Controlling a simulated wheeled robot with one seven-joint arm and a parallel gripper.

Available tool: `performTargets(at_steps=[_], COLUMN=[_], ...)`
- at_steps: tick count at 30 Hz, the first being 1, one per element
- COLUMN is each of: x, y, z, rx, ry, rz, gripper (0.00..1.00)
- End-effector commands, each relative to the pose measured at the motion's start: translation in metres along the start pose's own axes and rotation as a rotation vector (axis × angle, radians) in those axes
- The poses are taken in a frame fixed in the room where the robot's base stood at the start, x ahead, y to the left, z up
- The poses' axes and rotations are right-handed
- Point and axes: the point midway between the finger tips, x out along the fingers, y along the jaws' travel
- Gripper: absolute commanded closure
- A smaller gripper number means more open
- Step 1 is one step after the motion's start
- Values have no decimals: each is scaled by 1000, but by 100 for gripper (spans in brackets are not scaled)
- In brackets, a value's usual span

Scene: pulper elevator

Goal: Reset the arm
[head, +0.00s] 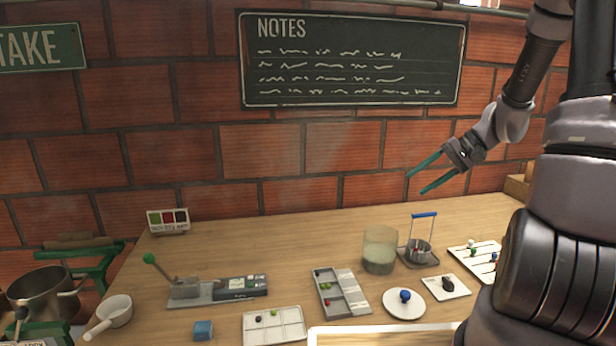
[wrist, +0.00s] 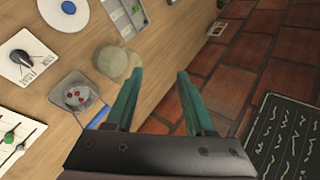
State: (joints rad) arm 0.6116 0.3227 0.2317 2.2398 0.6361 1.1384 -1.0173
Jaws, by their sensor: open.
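My gripper (head: 428,181) is raised above the right side of the wooden table (head: 300,235), in front of the brick wall. Its two teal fingers are spread apart with nothing between them. They also show in the wrist view (wrist: 158,95), again empty. My arm comes down from the upper right of the head view, and its thick links hide the table's right end.
Below my gripper stand a glass jar (head: 380,250) and a small basket with a blue handle (head: 424,215). A white plate with a blue knob (head: 404,303), a dial plate (head: 446,288), and a slider panel (head: 478,258) are nearby. A chalkboard (head: 350,60) hangs behind.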

Motion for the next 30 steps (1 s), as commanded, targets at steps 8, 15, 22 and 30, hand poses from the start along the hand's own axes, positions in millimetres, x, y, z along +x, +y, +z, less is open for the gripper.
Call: performTargets(at_steps=[8,15,22,30], x=[-38,-78,-114,-132], y=[-60,-93,-110,-112], z=[72,132,180,202], rx=[-105,-180,-232,-247], ry=[86,259,448,546], rz=[275,408,426,403], gripper=[46,46,46,46])
